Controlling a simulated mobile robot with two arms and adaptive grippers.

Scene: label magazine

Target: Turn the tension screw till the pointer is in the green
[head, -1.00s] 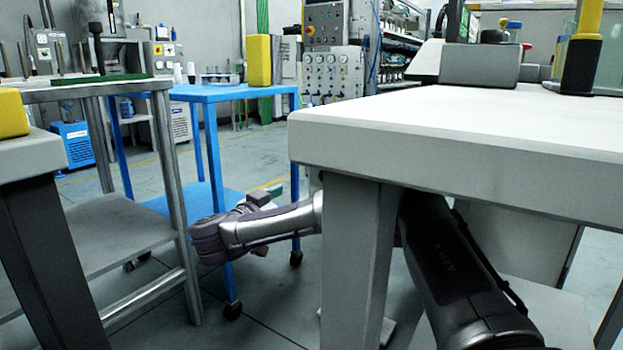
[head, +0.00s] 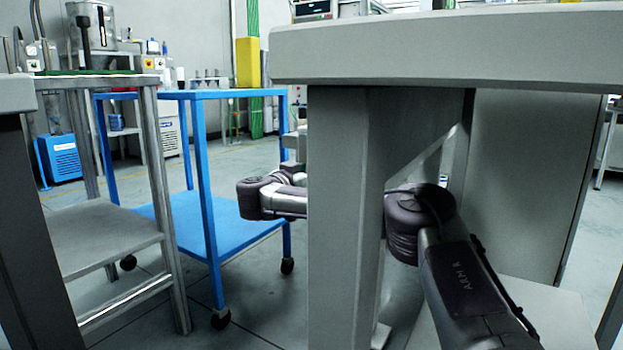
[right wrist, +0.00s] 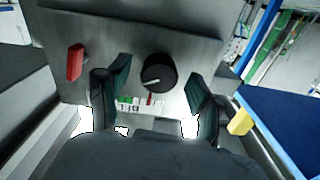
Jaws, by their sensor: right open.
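The tension screw shows as a round black knob (right wrist: 158,72) with a white mark, on a grey panel (right wrist: 190,35) in the right wrist view. My right gripper (right wrist: 159,95) is open, with one green-padded finger on each side of the knob; I see no contact with it. Below the knob is a small scale (right wrist: 130,103) with white, green and red patches. It is too small to tell where the pointer stands. In the head view my right gripper cannot be made out, and the knob and scale are not seen. My left gripper is not in view.
A red handle (right wrist: 75,62) sits left of the knob, and a yellow piece (right wrist: 240,121) is at right. In the head view, a thick white-grey tabletop (head: 450,48) and its leg (head: 338,220) block much. A blue cart (head: 203,150) stands at left.

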